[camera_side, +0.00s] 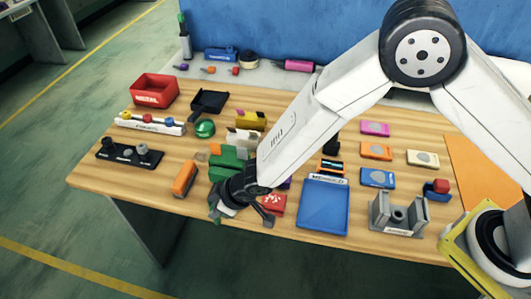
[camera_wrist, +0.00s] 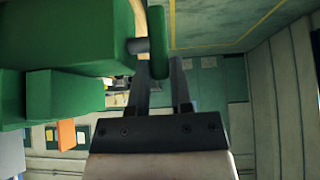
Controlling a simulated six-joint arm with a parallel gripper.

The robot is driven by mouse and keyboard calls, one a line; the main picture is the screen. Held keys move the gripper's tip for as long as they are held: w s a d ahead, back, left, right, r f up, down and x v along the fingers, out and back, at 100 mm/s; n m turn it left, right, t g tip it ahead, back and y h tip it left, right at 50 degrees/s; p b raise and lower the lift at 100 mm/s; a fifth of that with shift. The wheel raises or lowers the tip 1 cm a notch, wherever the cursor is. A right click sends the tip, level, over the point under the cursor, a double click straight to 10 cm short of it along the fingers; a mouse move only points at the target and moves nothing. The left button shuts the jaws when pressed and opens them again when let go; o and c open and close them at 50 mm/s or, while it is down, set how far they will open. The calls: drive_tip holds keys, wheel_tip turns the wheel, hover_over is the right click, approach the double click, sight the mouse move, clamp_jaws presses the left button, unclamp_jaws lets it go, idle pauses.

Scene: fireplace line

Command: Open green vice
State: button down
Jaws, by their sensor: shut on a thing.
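The green vice (camera_side: 229,160) stands near the front edge of the wooden table, left of the middle, partly hidden by my arm. In the wrist view the vice body (camera_wrist: 65,45) fills the upper left. A grey screw (camera_wrist: 138,46) runs from it to a green handle bar (camera_wrist: 158,40). My gripper (camera_wrist: 160,65) has its two dark fingers on either side of the lower end of this handle and is shut on it. In the side view my gripper (camera_side: 241,211) is at the front of the vice, by the table edge, and mostly covers the handle.
An orange block (camera_side: 184,179) stands just left of the vice. A red block (camera_side: 273,203) and a blue tray (camera_side: 322,205) lie to the right. A green ball (camera_side: 204,128) and a white and yellow part are behind. Open space lies beyond the front edge.

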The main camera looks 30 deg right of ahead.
drive_tip(key=c, duration=0.8)
unclamp_jaws()
drive_tip(key=shift+d+r, duration=0.1)
drive_tip(key=v, duration=0.7)
drive_tip(key=shift+s+r, duration=0.15)
drive_tip(key=shift+r, duration=0.1)
drive_tip(key=shift+o, duration=1.4)
wheel_tip(320, 180, down, 7)
drive_tip(key=s+d+t+y, duration=0.1)
drive_tip(key=d+t+y, duration=0.1)
drive_tip(key=t+y, duration=0.5)
drive_tip(key=shift+s+r+t+y, duration=0.2)
drive_tip(key=shift+s+t+y, duration=0.15)
drive_tip(key=shift+t+y, duration=0.05)
